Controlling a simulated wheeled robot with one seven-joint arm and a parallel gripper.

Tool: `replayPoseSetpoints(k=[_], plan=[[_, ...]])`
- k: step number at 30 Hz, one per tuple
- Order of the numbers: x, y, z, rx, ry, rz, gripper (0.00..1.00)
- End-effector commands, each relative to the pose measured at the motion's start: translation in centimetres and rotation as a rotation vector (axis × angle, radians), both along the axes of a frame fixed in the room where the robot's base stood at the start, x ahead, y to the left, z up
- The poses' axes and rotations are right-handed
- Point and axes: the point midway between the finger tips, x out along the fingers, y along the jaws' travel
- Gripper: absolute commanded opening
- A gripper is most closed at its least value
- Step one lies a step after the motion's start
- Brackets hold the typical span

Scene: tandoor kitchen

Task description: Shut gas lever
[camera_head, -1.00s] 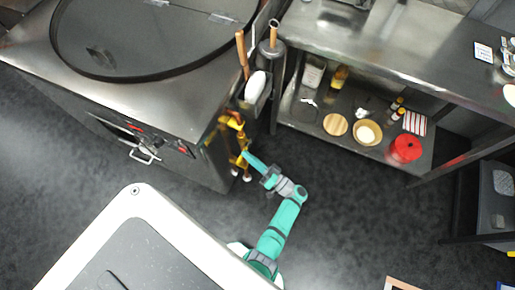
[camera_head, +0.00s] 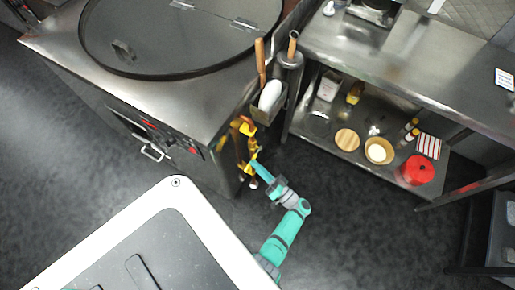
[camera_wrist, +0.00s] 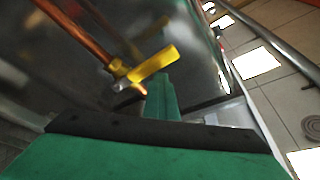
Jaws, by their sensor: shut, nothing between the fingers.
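The yellow gas lever (camera_wrist: 155,64) sits on a brass valve at the end of a copper pipe (camera_wrist: 75,38), on the side of the steel tandoor (camera_head: 165,95). In the wrist view the lever slants up to the right across the pipe line. In the head view yellow valve parts (camera_head: 248,130) show on the tandoor's right side. My gripper (camera_wrist: 162,88) is shut and empty. Its green fingertips are right beside the lever's lower edge; I cannot tell whether they touch it. My gripper in the head view (camera_head: 259,169) points up-left at the lower yellow part.
A holder (camera_head: 268,100) with wooden-handled tools hangs on the tandoor's right side. A steel shelf unit (camera_head: 400,85) stands to the right, with a red pot (camera_head: 416,170) and bowls on its lower shelf. The dark floor in front is clear.

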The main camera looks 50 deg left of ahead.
Motion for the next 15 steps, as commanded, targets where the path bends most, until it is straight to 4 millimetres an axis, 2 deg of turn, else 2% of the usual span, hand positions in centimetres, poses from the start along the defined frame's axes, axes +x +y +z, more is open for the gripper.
replayPoseSetpoints(k=[1,7,15], plan=[[-0.4,-0.1,-0.8,-0.018,0.013,-0.003,0.00],[-0.4,-0.1,-0.6,-0.017,0.014,-0.003,0.00],[-0.4,-0.1,1.8,-0.008,0.006,-0.003,0.00]])
